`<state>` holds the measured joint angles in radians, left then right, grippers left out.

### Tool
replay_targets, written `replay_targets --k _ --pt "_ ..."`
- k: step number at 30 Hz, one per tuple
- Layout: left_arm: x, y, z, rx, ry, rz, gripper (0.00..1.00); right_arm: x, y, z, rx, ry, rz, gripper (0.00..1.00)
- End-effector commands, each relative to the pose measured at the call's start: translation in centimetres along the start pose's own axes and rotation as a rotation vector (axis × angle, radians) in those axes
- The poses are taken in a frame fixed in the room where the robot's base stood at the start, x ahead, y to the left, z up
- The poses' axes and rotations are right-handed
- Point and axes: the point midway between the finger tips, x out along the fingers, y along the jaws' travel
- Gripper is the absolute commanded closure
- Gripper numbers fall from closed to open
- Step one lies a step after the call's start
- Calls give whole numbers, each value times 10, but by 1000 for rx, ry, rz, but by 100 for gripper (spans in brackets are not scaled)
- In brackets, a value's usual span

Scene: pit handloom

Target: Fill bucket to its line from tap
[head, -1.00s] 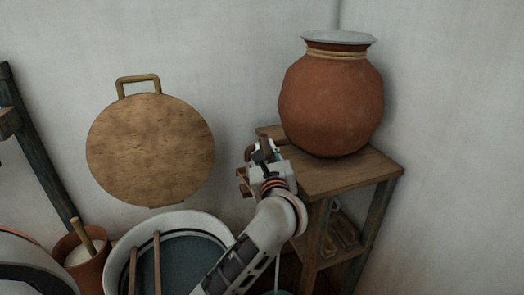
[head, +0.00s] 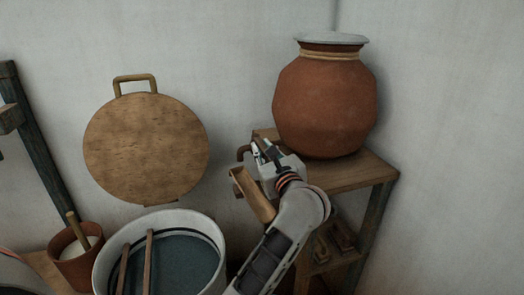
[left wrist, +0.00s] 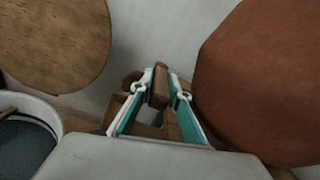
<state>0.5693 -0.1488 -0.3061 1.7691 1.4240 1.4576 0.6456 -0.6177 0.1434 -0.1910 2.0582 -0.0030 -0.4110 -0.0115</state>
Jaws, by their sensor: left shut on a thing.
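My left gripper (head: 262,152) is at the left edge of a wooden stand (head: 345,178), beside a clay pot with a grey lid (head: 325,100). In the left wrist view its fingers (left wrist: 160,90) are shut on a small brown wooden piece (left wrist: 158,82), which looks like the tap's handle. A brown trough-like wooden part (head: 252,195) slopes down just below the gripper. I cannot tell for certain how it joins the tap. No bucket with a line can be made out; the space under the gripper is partly hidden by my left arm. My right gripper is out of view.
A white-rimmed tub (head: 100,262) of dark blue-green liquid, with two sticks across it, stands lower left. A small brown pot (head: 78,255) with a stick is beside it. A round wooden board (head: 145,148) is at the wall. The stand's lower shelf holds small brown things.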

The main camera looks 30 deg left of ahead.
Motion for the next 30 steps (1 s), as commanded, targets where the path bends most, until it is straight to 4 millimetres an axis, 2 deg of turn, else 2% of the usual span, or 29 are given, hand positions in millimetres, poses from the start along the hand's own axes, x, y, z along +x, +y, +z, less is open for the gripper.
replay_targets --k 5,6,8,20,23,30 --pt "0 0 1 0 -2 -1 100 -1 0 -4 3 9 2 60" --pt "0 0 1 0 -2 -1 81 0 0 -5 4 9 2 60" --pt "0 0 1 0 -2 -1 66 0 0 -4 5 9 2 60" --pt "0 -1 4 -2 -1 -2 66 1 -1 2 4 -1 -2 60" --pt "0 -3 14 -5 -1 -2 66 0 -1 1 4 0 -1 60" --pt "0 -12 58 -7 -2 -2 66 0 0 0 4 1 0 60"
